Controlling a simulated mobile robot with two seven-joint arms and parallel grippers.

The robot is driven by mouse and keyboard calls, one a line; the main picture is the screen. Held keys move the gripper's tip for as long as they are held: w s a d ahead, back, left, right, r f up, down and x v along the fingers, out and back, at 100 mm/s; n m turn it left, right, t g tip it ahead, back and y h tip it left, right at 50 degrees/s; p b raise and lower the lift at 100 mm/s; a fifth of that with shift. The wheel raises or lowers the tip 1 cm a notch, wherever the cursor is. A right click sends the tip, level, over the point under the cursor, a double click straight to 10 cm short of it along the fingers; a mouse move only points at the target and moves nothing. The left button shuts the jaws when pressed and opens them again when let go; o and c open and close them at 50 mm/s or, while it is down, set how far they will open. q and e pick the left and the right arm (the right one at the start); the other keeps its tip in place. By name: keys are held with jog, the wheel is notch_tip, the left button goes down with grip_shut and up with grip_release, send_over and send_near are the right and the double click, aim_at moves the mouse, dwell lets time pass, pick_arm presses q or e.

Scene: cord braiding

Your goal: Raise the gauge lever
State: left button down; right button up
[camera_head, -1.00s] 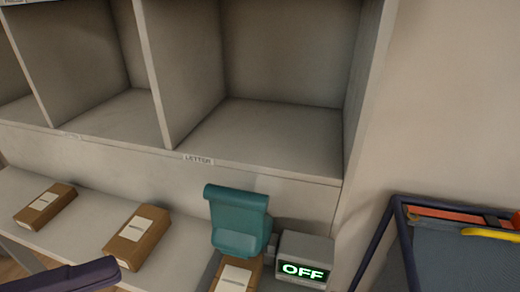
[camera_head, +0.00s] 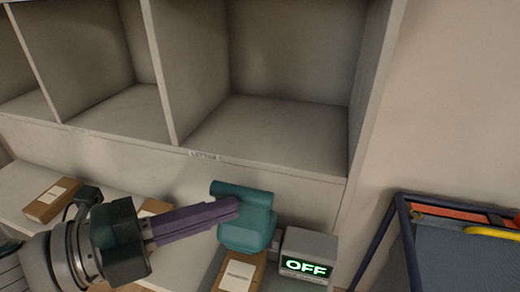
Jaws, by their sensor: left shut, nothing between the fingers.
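A teal piece (camera_head: 254,231) with a rolled upper edge stands at the front of the shelf unit and appears to be the gauge lever. A grey box (camera_head: 307,246) with a lit display reading OFF sits just to its right. My left gripper (camera_head: 236,207) comes in from the left with its purple fingers shut and empty. Its tips overlap the left side of the teal piece in the picture, just below the rolled edge; I cannot tell whether they touch it. My right gripper is not in view.
A brown parcel (camera_head: 238,276) lies below the teal piece. Another parcel (camera_head: 50,200) lies at the left of the ledge, and one is mostly behind my left fingers. Empty cubbies (camera_head: 281,131) stand behind. A blue-framed bin (camera_head: 400,225) is at the right.

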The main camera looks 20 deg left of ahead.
aim_at(226, 185)
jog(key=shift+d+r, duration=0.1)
pick_arm(q)
jog(key=shift+w+r+p, duration=0.3)
jog(key=shift+r+p, duration=0.1)
jog(key=shift+p, duration=0.3)
jog(key=w+p, duration=0.1)
jog(key=w+r+n+g+p, duration=0.1)
jog(key=w+y+p, duration=0.1)
jog(key=p, duration=0.1)
jog(key=shift+w+r+n+g, duration=0.25)
jog(key=shift+r+n+g, duration=0.05)
jog(key=shift+r+g, duration=0.1)
jog(key=shift+n+g+y, duration=0.3)
jog(key=shift+n, duration=0.1)
jog(key=shift+w+d+f, duration=0.1)
jog(key=shift+w+f, duration=0.05)
jog(key=shift+w, duration=1.15)
jog(key=shift+w+f, duration=0.1)
jog(key=shift+w, duration=1.15)
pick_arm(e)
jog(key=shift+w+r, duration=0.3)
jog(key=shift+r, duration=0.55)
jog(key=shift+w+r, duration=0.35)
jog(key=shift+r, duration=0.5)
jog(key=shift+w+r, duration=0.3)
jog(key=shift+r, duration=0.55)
